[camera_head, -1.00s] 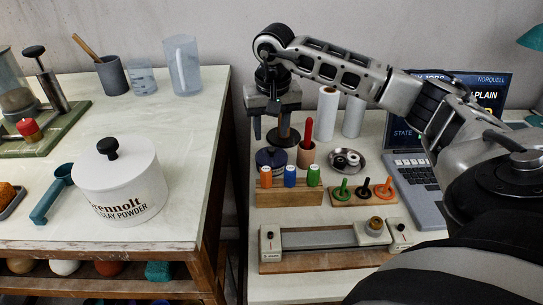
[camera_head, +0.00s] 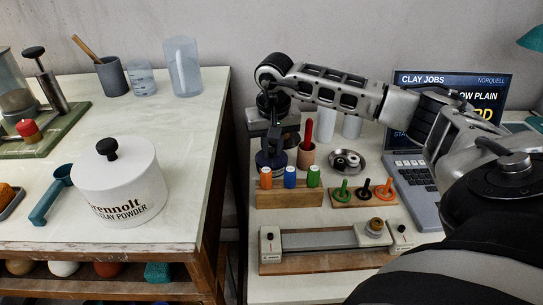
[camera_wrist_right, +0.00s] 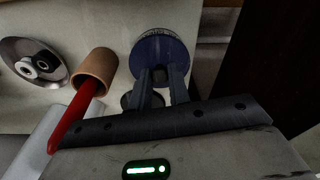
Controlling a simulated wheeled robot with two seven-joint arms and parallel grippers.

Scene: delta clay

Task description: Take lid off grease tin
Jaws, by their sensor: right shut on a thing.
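The grease tin (camera_head: 271,160) is a small round dark blue tin on the right bench, behind the wooden block with coloured bottles. Its dark blue lid (camera_wrist_right: 176,48) shows from above in the right wrist view. My right gripper (camera_head: 271,149) reaches down onto the tin from above. In the right wrist view, the fingertips of this gripper (camera_wrist_right: 160,72) are shut on the small dark knob at the lid's middle. The lid appears to sit on the tin; the fingers partly hide it. My left gripper is in neither view.
A clay pot (camera_head: 306,156) with a red-handled tool stands close right of the tin. A metal dish (camera_head: 346,163) and a laptop (camera_head: 420,185) are farther right. A wooden block (camera_head: 290,197) with bottles stands in front. A gap separates the left table (camera_head: 190,150).

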